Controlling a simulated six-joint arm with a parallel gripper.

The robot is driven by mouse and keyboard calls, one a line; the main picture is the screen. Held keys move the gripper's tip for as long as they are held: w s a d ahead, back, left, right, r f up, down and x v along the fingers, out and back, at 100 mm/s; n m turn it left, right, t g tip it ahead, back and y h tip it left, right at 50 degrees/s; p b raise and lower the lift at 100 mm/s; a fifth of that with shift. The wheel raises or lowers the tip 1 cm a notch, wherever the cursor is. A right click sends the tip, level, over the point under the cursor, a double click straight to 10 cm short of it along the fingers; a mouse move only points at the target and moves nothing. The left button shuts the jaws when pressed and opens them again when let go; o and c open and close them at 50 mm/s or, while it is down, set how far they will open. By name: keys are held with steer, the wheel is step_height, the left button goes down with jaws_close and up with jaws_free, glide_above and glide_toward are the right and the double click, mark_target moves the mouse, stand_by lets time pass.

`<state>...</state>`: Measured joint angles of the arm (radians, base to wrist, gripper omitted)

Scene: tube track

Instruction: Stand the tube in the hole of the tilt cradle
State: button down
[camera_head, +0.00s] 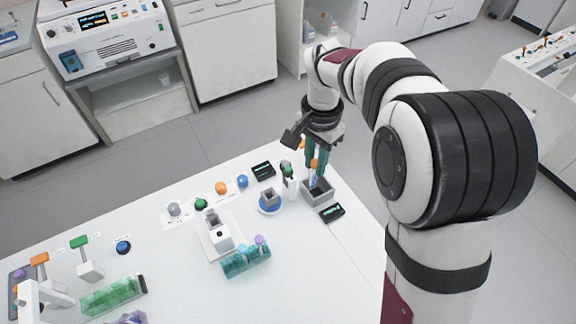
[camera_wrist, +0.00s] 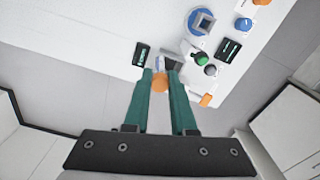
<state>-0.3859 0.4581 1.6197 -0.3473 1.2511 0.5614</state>
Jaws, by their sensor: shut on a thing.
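My gripper (camera_head: 317,165) points down over the right back part of the white table, with its two teal fingers shut on a tube (camera_head: 314,180). The tube has an orange cap, seen between the fingertips in the wrist view (camera_wrist: 160,84). Its pale blue body hangs down at an open grey box (camera_head: 319,196); I cannot tell whether its lower end is inside. A grey square socket on a blue round base (camera_head: 270,203) stands to the left, also in the wrist view (camera_wrist: 202,22). A white stand with a grey block (camera_head: 219,237) is farther left. Which one is the tilt cradle is unclear.
A green-topped lever (camera_head: 289,174) stands close left of the box, and dark display blocks (camera_head: 331,212) lie around it. The right front table is clear.

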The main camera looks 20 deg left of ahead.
steer(key=shift+d+r, duration=0.4)
steer(key=shift+d, duration=0.25)
